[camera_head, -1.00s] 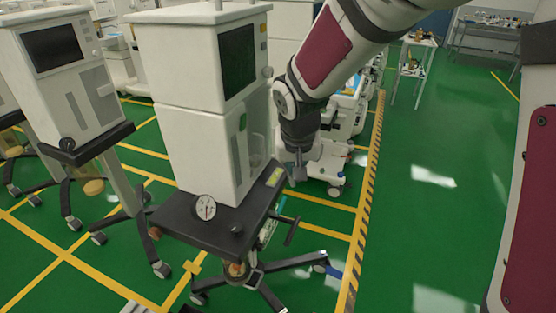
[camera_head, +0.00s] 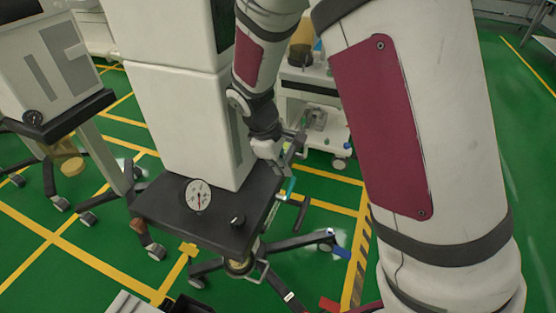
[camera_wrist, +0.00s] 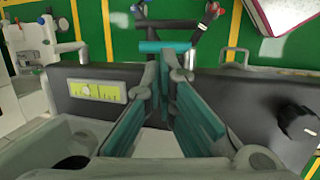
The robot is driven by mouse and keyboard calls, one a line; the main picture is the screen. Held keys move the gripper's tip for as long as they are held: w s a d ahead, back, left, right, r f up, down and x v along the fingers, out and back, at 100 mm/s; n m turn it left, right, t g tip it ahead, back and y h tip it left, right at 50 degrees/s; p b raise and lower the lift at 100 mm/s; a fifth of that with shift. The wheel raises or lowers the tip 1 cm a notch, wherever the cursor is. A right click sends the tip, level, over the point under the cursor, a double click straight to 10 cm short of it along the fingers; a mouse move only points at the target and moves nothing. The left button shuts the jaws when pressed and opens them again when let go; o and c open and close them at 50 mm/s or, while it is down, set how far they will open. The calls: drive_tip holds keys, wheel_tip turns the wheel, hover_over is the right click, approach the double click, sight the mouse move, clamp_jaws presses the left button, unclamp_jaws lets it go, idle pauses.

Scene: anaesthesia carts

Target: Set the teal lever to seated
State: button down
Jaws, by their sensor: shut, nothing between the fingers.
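The teal lever (camera_wrist: 165,46) shows in the wrist view as a short horizontal bar just beyond my fingertips, at the edge of the dark cart top. In the head view a small teal part (camera_head: 291,186) shows beside the cart's right edge, partly hidden by my arm. My gripper (camera_wrist: 165,72) has teal-lined fingers that converge at the tips, with nothing between them. In the head view my gripper (camera_head: 280,165) is low at the cart's right side. Whether the fingertips touch the lever cannot be told.
The cart's black shelf (camera_head: 165,213) carries a round gauge (camera_head: 198,196) and a black knob (camera_head: 238,220). A yellow-green label (camera_wrist: 97,91) is on the cart's side. A second cart (camera_head: 60,75) stands at left. Cart legs and casters spread over the green floor.

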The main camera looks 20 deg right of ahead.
sight(291, 182)
drive_tip(key=shift+x, duration=2.75)
drive_tip(key=shift+d+f, duration=0.1)
drive_tip(key=shift+w+d+f+b, duration=0.15)
drive_tip(key=shift+f+b, duration=0.1)
drive_tip(key=shift+f, duration=0.15)
drive_tip(key=shift+w+d+f+b, duration=0.15)
drive_tip(key=shift+d+f+b, duration=0.1)
drive_tip(key=shift+f, duration=0.15)
drive_tip(key=shift+r, duration=0.15)
